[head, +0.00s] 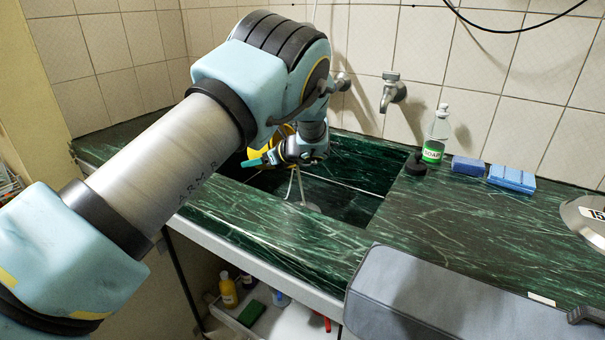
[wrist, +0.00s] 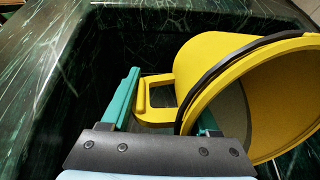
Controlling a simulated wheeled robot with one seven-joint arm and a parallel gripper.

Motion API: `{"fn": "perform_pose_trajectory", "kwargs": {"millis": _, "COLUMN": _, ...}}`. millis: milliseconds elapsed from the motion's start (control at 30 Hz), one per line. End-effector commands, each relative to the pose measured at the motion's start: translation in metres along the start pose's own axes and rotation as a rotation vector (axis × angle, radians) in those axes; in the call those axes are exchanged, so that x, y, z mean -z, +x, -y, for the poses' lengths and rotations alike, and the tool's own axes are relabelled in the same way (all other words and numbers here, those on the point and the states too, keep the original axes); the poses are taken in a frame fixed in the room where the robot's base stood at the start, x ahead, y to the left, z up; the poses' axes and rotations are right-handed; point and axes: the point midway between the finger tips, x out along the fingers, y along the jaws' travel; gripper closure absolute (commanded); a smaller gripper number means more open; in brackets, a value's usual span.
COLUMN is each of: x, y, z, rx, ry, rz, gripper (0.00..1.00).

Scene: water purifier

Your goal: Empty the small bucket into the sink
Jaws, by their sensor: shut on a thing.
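The yellow bucket (wrist: 212,62) lies tilted on its side in the wrist view, its open mouth with a dark rim band facing the lower right. Its inside looks yellow and grey, and I cannot tell whether liquid is left in it. My gripper (wrist: 165,105) is shut on the bucket's yellow side handle, with a teal finger on each side. In the head view my gripper (head: 270,157) hangs over the dark green sink (head: 345,200), and my arm hides most of the bucket (head: 284,132). Thin pale streaks run down below it into the sink; I cannot tell if they are water.
A wall tap (head: 392,92) is behind the sink. A soap bottle (head: 436,135), a black round piece (head: 415,165) and blue sponges (head: 511,178) stand on the right counter. A grey case (head: 450,300) is at the front right, and a metal lid (head: 588,215) at the far right.

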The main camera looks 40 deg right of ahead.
Motion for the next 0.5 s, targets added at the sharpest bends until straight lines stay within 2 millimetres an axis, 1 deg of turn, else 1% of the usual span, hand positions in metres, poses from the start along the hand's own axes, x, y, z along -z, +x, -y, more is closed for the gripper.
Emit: {"fn": "perform_pose_trajectory", "kwargs": {"millis": 500, "x": -0.0031, "y": -0.0028, "z": 0.0003, "rx": -0.003, "ry": 0.003, "rz": 0.041, "gripper": 1.00}}
